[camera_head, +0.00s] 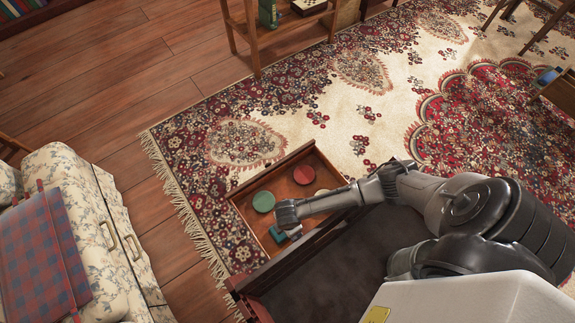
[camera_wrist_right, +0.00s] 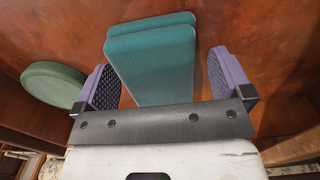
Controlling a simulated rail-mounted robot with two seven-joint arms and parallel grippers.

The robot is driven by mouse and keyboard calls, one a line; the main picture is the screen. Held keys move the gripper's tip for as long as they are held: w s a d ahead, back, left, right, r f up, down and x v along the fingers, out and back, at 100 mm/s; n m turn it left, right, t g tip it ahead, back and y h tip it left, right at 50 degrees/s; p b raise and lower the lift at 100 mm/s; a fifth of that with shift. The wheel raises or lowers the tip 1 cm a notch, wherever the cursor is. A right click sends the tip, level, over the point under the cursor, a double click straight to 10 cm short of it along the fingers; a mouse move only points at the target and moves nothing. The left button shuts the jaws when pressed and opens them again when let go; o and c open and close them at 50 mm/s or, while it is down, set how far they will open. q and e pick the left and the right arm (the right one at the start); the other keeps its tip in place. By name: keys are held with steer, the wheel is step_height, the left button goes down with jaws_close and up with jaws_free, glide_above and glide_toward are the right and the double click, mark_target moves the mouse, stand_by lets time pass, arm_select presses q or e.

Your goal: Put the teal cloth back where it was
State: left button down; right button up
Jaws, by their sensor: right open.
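The teal cloth (camera_head: 277,234) lies in the open wooden drawer (camera_head: 237,207), near its front corner, partly covered by my right gripper. In the right wrist view the teal cloth (camera_wrist_right: 150,62) looks like a folded, two-layer flat block on the reddish-brown drawer bottom. My right gripper (camera_head: 293,231) is over the drawer at the cloth. In the wrist view its two purple-padded fingers (camera_wrist_right: 165,78) are apart, one on each side of the cloth. I cannot tell whether they touch it. My left gripper is not in view.
A green round object (camera_head: 263,201) and a red-brown round one (camera_head: 304,174) lie in the same drawer. The green one (camera_wrist_right: 54,84) is left of the fingers in the wrist view. A floral sofa (camera_head: 75,190) with a plaid blanket (camera_head: 42,255) stands left. The patterned rug (camera_head: 340,100) beyond is mostly clear.

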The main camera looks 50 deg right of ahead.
step_height(320, 180, up, 12)
steer(key=p, duration=0.6)
steer(key=shift+r, duration=0.15)
